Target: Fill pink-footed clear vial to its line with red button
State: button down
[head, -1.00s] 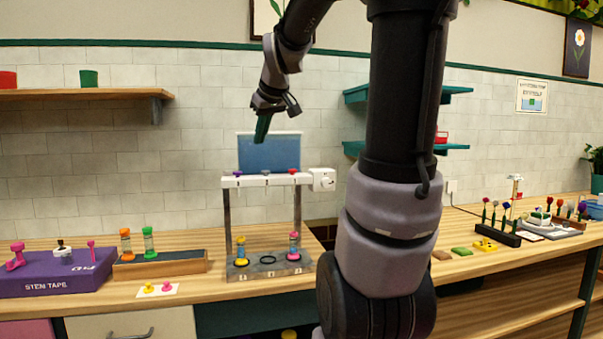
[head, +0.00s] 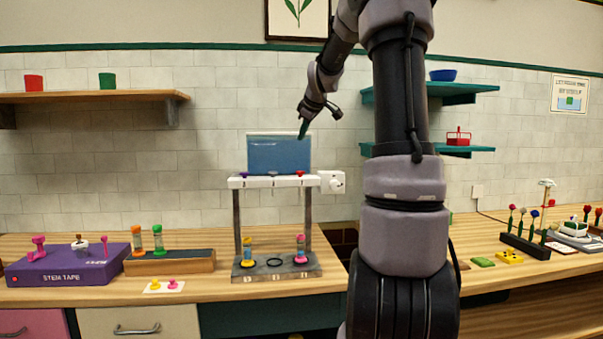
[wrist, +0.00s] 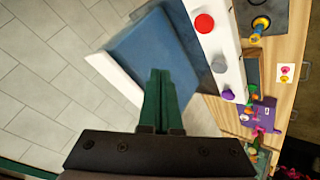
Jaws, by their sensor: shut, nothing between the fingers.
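The pink-footed clear vial (head: 301,248) stands upright at the right place of the dispenser's base, below the red button (head: 300,173). Its fill level and line are too small to read. The red button also shows at the top of the wrist view (wrist: 204,23). The dispenser (head: 262,181) has a white bar with purple (head: 243,174), grey (head: 272,174) and red buttons, and a blue tank (head: 279,153) behind it. My gripper (head: 302,132) is shut and empty, above the red button near the tank's upper right corner; the wrist view shows its green fingers (wrist: 160,75) over the tank.
A yellow-footed vial (head: 247,251) stands at the left place; the middle ring (head: 274,262) is empty. A white dial (head: 333,182) sits at the bar's right end. Left are a wooden rack (head: 170,265) with two vials and a purple box (head: 70,266). Teal shelves (head: 470,151) hang right.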

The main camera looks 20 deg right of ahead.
aim_at(302, 172)
jog(key=shift+f, duration=4.4)
jog(key=shift+f, duration=0.45)
jog(key=shift+f, duration=0.55)
jog(key=shift+r, duration=1)
jog(key=shift+r, duration=0.1)
jog(key=shift+r, duration=2.4)
